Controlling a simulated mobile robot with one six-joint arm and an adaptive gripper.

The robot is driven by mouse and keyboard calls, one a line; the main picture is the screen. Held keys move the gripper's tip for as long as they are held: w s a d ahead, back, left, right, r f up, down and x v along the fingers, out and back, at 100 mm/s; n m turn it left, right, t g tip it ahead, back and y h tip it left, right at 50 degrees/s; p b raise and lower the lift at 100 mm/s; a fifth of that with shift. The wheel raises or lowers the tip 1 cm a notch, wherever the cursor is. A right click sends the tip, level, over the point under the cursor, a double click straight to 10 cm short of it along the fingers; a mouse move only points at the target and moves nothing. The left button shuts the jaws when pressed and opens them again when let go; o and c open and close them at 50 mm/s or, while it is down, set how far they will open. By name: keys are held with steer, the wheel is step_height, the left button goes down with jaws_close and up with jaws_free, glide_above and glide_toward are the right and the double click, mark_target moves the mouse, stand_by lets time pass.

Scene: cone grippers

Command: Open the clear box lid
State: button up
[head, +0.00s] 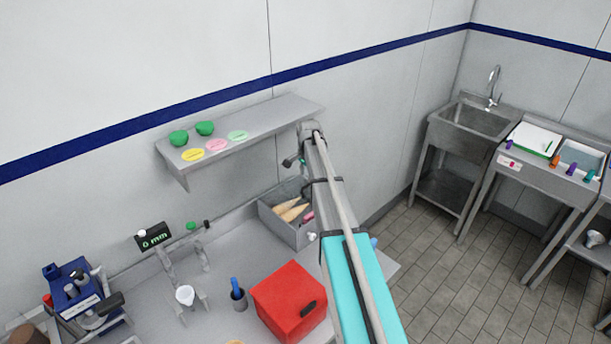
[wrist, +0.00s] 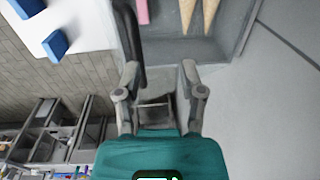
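A grey box (head: 269,217) with tan cones (head: 293,211) and a pink item in it stands on the counter against the wall. I cannot make out a separate clear lid on it. In the wrist view the box (wrist: 175,48) is at the top, with two cones (wrist: 187,12) and the pink item (wrist: 143,11) inside. A dark curved bar (wrist: 130,50) runs down along its left side. My gripper (wrist: 159,70) has its two fingers spread apart with nothing seen between them, at the near edge of the box.
A red box (head: 285,300), a dark cup (head: 239,299) and a white cone-shaped cup (head: 185,295) stand on the counter. A wall shelf (head: 285,113) with green items and coloured discs is above the grey box. A sink (head: 475,118) is at the right.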

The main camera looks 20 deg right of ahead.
steer(key=shift+s, duration=0.1)
steer(key=s+a+f+n+b, duration=0.3)
steer(key=s+a, duration=0.3)
steer(key=s, duration=0.4)
steer(key=s+a+f+n+b, duration=0.3)
steer(key=s+a+n, duration=0.3)
steer(key=s, duration=0.4)
steer(key=s+a+f+n+b, duration=0.4)
steer(key=s+a, duration=0.4)
steer(key=s, duration=0.2)
steer(key=shift+a+g, duration=0.2)
steer(key=shift+g, duration=0.2)
steer(key=shift+s+a+f+n, duration=0.15)
steer(key=shift+s+n, duration=0.2)
steer(key=shift+n, duration=0.15)
